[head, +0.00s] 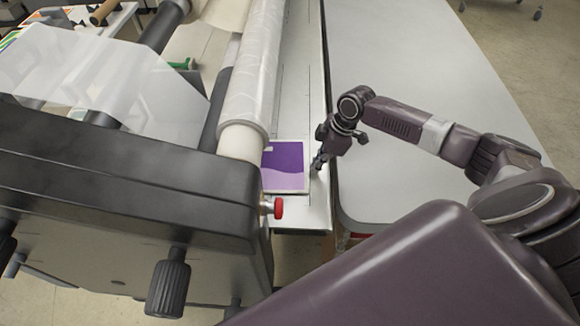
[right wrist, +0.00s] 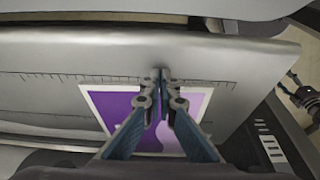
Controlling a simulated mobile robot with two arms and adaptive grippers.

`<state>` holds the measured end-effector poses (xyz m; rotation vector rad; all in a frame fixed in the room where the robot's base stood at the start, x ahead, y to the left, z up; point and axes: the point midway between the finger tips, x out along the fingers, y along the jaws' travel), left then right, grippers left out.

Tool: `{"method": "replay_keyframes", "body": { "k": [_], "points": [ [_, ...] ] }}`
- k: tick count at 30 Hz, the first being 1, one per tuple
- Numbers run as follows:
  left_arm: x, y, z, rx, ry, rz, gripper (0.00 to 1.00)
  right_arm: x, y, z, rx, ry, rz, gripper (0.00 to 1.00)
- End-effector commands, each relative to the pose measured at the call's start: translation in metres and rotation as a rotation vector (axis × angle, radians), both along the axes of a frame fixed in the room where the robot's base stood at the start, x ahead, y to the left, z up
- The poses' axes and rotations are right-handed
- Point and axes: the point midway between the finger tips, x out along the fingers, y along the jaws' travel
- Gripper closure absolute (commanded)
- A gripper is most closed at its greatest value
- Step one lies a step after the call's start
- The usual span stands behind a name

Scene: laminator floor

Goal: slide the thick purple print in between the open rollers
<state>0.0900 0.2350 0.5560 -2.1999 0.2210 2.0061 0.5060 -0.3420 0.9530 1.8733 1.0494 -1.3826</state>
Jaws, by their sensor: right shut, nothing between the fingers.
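The purple print (head: 283,165), with a pale border and a lighter wave, lies flat on the pale feed table (head: 290,215). Its left edge is against or under the near end of the film-wrapped roller (head: 245,90) in the head view; I cannot tell which. My right gripper (head: 317,166) is shut and empty at the print's right edge. In the right wrist view, the closed fingertips (right wrist: 162,76) reach across the print (right wrist: 115,103) and hide its middle; contact is unclear. The roller gap is hidden.
The laminator's dark side housing (head: 120,180) fills the left, with a red knob (head: 278,208) close to the print. A clear grey table (head: 420,60) stands to the right.

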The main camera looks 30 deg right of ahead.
Motion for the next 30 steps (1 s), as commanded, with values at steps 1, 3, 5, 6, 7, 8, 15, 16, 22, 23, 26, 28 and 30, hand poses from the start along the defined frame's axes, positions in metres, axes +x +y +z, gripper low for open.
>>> {"method": "replay_keyframes", "body": {
  "k": [1,3,5,6,7,8,15,16,22,23,26,28,30],
  "points": [
    [0.000,0.000,0.000,0.000,0.000,0.000,0.40,0.000,0.000,0.000,0.000,0.000,0.000,1.00],
    [0.000,0.000,0.000,0.000,0.000,0.000,0.40,0.000,0.000,0.000,0.000,0.000,0.000,1.00],
    [0.000,0.000,0.000,0.000,0.000,0.000,0.40,0.000,0.000,0.000,0.000,-0.001,0.000,1.00],
    [0.000,0.000,0.000,0.000,0.000,0.000,0.40,0.000,0.000,0.000,0.000,-0.001,0.000,1.00],
    [0.000,0.000,0.001,0.000,0.000,0.000,0.40,0.000,-0.001,0.001,0.000,-0.001,0.000,1.00],
    [0.000,0.000,0.002,0.000,0.000,0.000,0.40,0.000,-0.001,0.002,0.000,-0.001,0.000,1.00],
    [0.000,0.000,0.013,0.000,0.000,0.000,0.40,-0.003,-0.006,0.021,-0.002,-0.001,-0.001,1.00],
    [0.000,0.000,0.014,0.000,0.000,0.000,0.40,-0.003,-0.006,0.023,-0.002,-0.001,0.001,1.00],
    [0.000,0.000,0.012,0.000,0.000,0.000,0.40,-0.006,-0.011,0.036,-0.001,-0.002,-0.001,1.00],
    [0.000,0.000,0.012,0.000,0.000,0.000,0.40,-0.006,-0.011,0.039,0.000,-0.002,0.000,1.00],
    [0.000,0.000,0.012,0.000,0.000,0.000,0.40,-0.008,-0.014,0.046,-0.002,-0.001,0.000,1.00],
    [0.000,0.000,0.012,0.000,0.000,0.000,0.40,-0.009,-0.015,0.051,-0.002,-0.001,0.000,1.00],
    [0.000,0.000,0.012,0.000,0.000,0.000,0.40,-0.009,-0.016,0.056,-0.001,-0.001,0.001,1.00]
  ]
}}
